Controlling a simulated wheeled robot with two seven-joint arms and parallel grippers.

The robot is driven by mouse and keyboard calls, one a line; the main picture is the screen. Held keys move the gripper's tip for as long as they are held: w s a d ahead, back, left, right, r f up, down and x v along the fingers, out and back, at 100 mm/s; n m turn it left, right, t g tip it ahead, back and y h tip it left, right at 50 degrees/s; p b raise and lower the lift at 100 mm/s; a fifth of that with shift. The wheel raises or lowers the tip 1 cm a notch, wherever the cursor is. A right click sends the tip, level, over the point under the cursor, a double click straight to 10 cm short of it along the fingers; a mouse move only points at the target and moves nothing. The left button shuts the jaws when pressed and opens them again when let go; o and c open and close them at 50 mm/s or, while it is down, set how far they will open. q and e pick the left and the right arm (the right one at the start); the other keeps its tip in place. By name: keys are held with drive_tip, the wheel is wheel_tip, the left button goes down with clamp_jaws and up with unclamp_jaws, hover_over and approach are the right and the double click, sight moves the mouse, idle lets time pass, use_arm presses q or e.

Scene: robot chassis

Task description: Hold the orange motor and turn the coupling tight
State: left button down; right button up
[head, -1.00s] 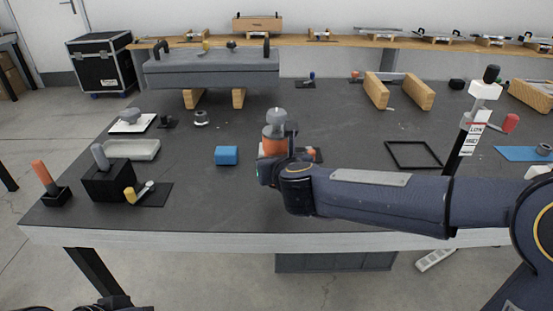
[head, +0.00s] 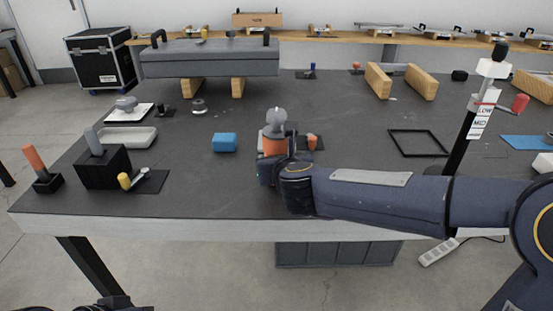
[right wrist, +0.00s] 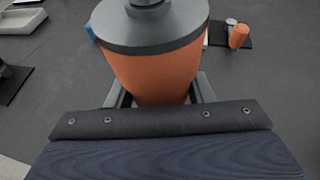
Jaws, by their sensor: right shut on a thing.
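The orange motor (head: 272,147) has a grey cap with a round grey knob on top (head: 276,118), and it stands upright near the middle of the bench. In the right wrist view the motor (right wrist: 155,75) fills the upper middle, its dark grey cap (right wrist: 150,30) cut off by the top edge. My right gripper (right wrist: 155,100) is shut on the motor, its fingers at both sides of the orange body. The motor's base is hidden by my right arm and gripper in the head view. I cannot tell which grey part is the coupling. My left gripper is out of view.
Right of the motor lies a small orange part (head: 312,142) on a dark pad. A blue block (head: 225,142) and a grey tray (head: 128,138) are left. A black post (head: 461,145) stands right.

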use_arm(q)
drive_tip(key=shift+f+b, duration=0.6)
use_arm(e)
drive_tip(key=shift+f, duration=0.4)
drive_tip(key=shift+f, duration=0.1)
idle(0.4)
drive_tip(key=shift+f, duration=0.15)
drive_tip(key=shift+s+f, duration=0.1)
idle(0.6)
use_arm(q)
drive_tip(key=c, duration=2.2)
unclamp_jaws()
